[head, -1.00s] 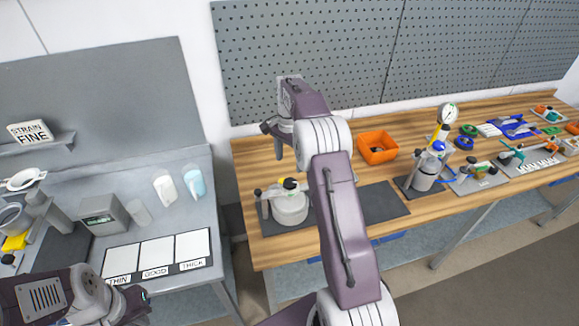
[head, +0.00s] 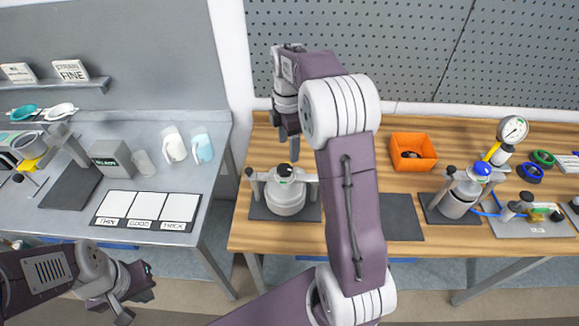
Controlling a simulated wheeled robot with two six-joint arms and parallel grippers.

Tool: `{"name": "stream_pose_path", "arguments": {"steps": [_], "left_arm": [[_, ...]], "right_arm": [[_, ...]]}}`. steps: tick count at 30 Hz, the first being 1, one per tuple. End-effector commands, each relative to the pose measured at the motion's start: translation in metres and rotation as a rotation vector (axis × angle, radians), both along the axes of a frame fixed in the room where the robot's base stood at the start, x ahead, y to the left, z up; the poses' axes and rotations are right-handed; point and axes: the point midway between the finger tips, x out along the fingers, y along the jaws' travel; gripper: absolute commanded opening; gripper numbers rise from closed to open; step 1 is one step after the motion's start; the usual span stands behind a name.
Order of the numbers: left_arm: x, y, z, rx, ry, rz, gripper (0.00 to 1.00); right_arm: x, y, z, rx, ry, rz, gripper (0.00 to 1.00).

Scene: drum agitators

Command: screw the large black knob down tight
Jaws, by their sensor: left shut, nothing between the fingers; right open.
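A white round pot (head: 287,196) stands on a dark mat at the left part of the wooden bench. A black knob with a yellow mark (head: 285,170) sits at the top centre of its lid, and a grey crossbar with dark-topped side posts (head: 251,174) spans it. I cannot tell from here how tight the knob is. My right gripper (head: 288,132) is open and empty, pointing down above and behind the pot, apart from the knob. My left gripper (head: 140,290) is shut and empty at the lower left, in front of the grey table.
An orange bin (head: 413,151) stands right of my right arm. A blue-topped pot (head: 462,192), a pressure gauge (head: 513,129) and fittings stand farther right. The grey table (head: 215,175) at left holds cups and a card strip (head: 146,208). A pegboard (head: 400,45) backs the bench.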

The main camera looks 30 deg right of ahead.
Motion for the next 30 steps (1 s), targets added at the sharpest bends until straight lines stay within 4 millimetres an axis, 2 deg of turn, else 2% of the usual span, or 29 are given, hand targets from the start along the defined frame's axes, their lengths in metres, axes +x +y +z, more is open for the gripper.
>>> {"name": "stream_pose_path", "arguments": {"steps": [7, 15, 21, 30], "left_arm": [[0.0, 0.0, -0.001, 0.0, -0.001, 0.0, 0.0], [0.0, 0.0, 0.005, 0.0, -0.001, 0.0, 0.0], [0.0, 0.0, 0.008, 0.0, -0.001, 0.0, 0.0], [0.0, 0.0, 0.008, 0.0, -0.001, 0.0, 0.0]], "right_arm": [[0.001, 0.002, -0.006, 0.0, -0.002, 0.002, 0.67], [0.0, 0.002, -0.06, 0.0, 0.001, 0.001, 0.67], [0.001, 0.002, -0.086, 0.0, -0.002, 0.001, 0.67], [0.001, 0.002, -0.091, 0.0, -0.004, 0.0, 0.67]]}}
